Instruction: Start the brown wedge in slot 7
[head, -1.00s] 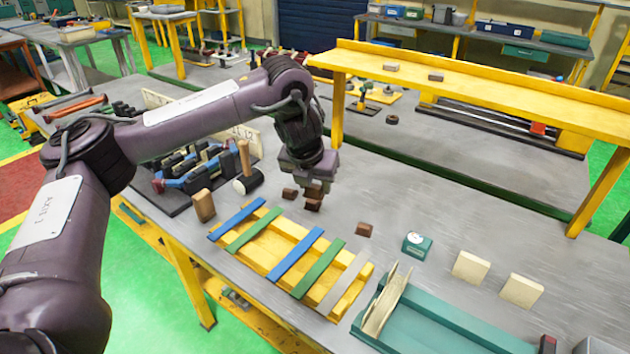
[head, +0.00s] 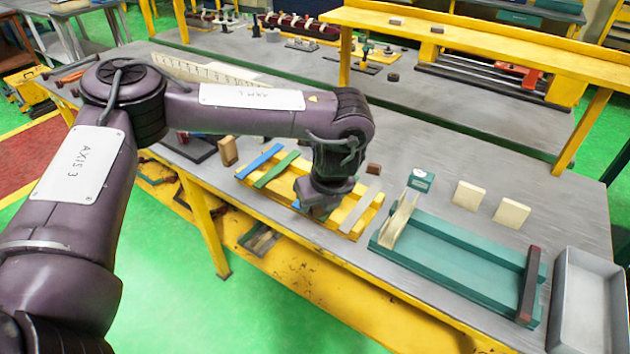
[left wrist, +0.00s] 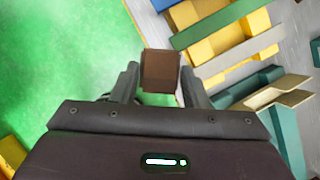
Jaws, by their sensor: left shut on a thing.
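My left gripper (head: 320,212) is over the front side of the yellow rack (head: 258,188), which carries blue, green and pale strips. In the left wrist view, its two fingers (left wrist: 160,85) are shut on a brown block (left wrist: 160,66), the wedge. The block stands clear of the rack (left wrist: 258,45) in that view, with green floor behind it on the left. Another brown block (head: 373,168) lies on the table behind the rack. I cannot make out slot 7. My right gripper is not in view.
A teal trough (head: 450,262) with a folded beige sheet (head: 398,218) stands right of the rack. A yellow shelf (head: 450,42) stands behind.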

